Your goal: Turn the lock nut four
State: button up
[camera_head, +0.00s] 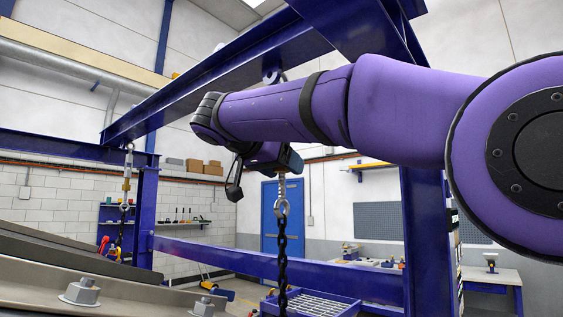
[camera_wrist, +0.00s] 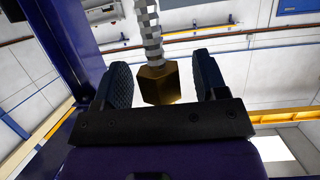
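In the wrist view a brass-coloured lock nut (camera_wrist: 158,84) sits at the end of a grey threaded rod (camera_wrist: 149,28). My gripper (camera_wrist: 160,62) is open, with one dark ribbed finger on each side of the nut. A narrow gap shows on the left of the nut and a wider one on the right. In the head view my gripper (camera_head: 236,180) hangs under the end of my purple arm, and I cannot make out the brass nut there.
A blue steel frame (camera_head: 215,75) spans overhead, with a post (camera_head: 418,235) at right and a lower rail (camera_head: 270,266). Another hanger (camera_head: 127,185) is at left. A metal edge with large bolts (camera_head: 80,292) lies at lower left. A blue door (camera_head: 283,205) stands behind.

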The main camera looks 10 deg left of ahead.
jog(key=s+a, duration=0.4)
jog(key=s, duration=0.2)
jog(key=shift+s+a, duration=0.2)
jog(key=shift+s, duration=0.15)
dwell(0.7)
jog(key=o, duration=0.6)
jog(key=shift+c, duration=0.2)
jog(key=v, duration=1)
jog(key=shift+s+a+r, duration=0.15)
jog(key=shift+s+r, duration=0.05)
jog(key=shift+s, duration=0.15)
